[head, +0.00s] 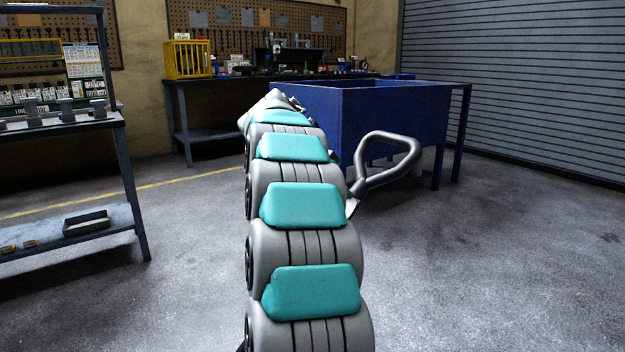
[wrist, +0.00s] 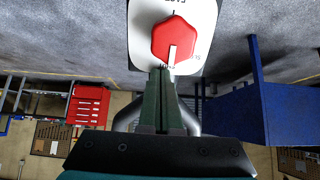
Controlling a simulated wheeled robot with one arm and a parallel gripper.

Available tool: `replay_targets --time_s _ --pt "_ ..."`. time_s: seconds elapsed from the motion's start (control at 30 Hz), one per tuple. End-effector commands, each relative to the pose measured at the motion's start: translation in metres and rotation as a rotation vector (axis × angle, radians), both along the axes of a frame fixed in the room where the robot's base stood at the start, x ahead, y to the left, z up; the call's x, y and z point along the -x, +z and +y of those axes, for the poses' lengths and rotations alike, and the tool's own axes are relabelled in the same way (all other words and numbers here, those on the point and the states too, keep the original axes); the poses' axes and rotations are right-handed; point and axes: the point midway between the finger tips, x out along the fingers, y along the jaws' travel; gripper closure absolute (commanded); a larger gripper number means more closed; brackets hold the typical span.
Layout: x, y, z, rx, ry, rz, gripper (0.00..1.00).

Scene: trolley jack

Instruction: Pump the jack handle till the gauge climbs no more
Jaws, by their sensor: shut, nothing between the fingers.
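The jack handle (head: 408,160), a grey closed loop on a shaft, rises at a slant right of my arm in the head view. The arm hides its lower end and the jack body. In the wrist view my gripper (wrist: 163,75) is shut and empty, its dark green fingers together. Their tips are at the lower edge of a white plate with a red six-sided knob (wrist: 175,40) bearing a white line. I cannot tell whether this is the gauge. Grey curved tubing (wrist: 189,118) shows on both sides of the fingers; contact cannot be told.
A blue tub-like bench (head: 400,115) on legs stands just beyond the handle. A grey shelf table (head: 60,128) is at left, and a workbench (head: 215,134) with a yellow crate (head: 188,59) at the back. Floor at right is clear up to the roller shutter (head: 520,80).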

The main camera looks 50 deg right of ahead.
Motion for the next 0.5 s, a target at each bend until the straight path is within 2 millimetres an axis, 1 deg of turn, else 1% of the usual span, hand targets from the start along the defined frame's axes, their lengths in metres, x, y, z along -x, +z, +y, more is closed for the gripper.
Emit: replay_targets --time_s 0.03,0.17,0.2,0.37,0.4,0.5 --pt "0.004 -0.016 -0.014 -0.026 -0.006 -0.005 1.0" --pt "0.01 -0.044 -0.044 -0.078 -0.004 -0.022 1.0" --pt "0.012 -0.055 -0.052 -0.096 -0.004 -0.024 1.0" --pt "0.019 -0.091 -0.083 -0.157 -0.004 -0.04 1.0" --pt "0.021 -0.102 -0.09 -0.173 -0.004 -0.041 1.0" --pt "0.025 -0.122 -0.104 -0.196 -0.002 -0.045 1.0"
